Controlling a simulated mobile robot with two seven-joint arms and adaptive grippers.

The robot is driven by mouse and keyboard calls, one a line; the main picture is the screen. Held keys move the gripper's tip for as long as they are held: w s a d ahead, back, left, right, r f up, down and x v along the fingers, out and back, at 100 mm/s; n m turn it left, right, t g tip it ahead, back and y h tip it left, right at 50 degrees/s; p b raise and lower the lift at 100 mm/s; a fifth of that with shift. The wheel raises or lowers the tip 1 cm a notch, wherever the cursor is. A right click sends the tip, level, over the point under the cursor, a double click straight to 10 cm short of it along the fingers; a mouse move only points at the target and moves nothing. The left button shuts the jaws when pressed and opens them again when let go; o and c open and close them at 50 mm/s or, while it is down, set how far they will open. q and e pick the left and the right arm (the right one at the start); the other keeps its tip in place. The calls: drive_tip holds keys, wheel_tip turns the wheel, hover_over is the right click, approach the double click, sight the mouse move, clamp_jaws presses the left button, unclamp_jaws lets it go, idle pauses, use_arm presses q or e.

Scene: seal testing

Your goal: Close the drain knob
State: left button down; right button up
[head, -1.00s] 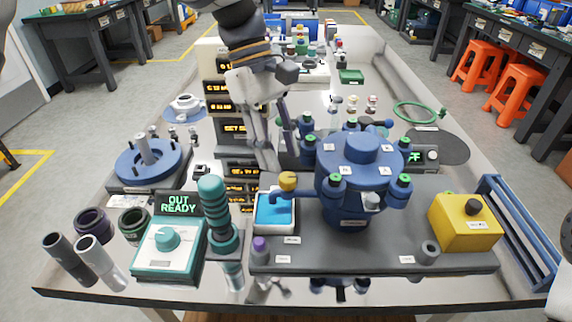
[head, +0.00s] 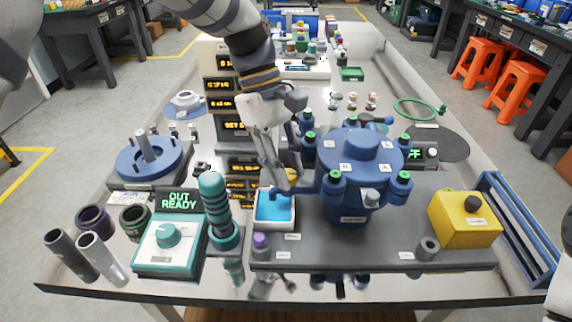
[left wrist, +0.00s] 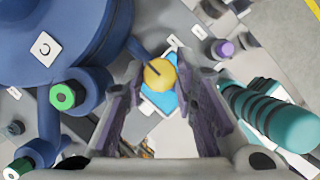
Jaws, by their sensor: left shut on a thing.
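The drain knob (head: 293,174) is a round yellow knob with a dark slot. It sits on the short blue spout at the left of the blue vessel (head: 358,165). My left gripper (head: 281,184) reaches down from above and is shut on the knob, hiding much of it in the head view. In the left wrist view the knob (left wrist: 159,74) lies between the two fingertips, slot facing the camera. A white tray with blue liquid (head: 274,221) is below the spout.
A teal ribbed handle (head: 213,195) stands left of the tray, and a purple-capped piece (head: 260,243) stands in front of it. A teal control box (head: 170,240) is farther left. A yellow box (head: 465,218) sits at the right of the dark base plate.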

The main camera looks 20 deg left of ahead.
use_arm(q)
drive_tip(key=m+g+y, duration=0.1)
drive_tip(key=m, duration=0.3)
drive_tip(key=shift+w, duration=0.1)
drive_tip(key=m+y, duration=0.1)
drive_tip(key=m, duration=0.1)
drive_tip(key=m+g+b, duration=0.1)
drive_tip(key=m, duration=0.1)
drive_tip(key=shift+d+m+y, duration=0.15)
drive_tip(key=shift+m+y, duration=0.25)
drive_tip(key=m+y, duration=0.1)
drive_tip(key=m, duration=0.3)
drive_tip(key=shift+d+m+y, duration=0.1)
drive_tip(key=shift+m+y, duration=0.2)
drive_tip(key=shift+y, duration=0.1)
drive_tip(key=shift+d+m+y, duration=0.1)
drive_tip(key=shift+m+y, duration=0.6)
drive_tip(key=shift+m, duration=1.6)
drive_tip(key=c, duration=1.6)
unclamp_jaws()
drive_tip(key=v, duration=0.7)
drive_tip(key=shift+d+r, duration=0.15)
drive_tip(key=shift+r, duration=0.15)
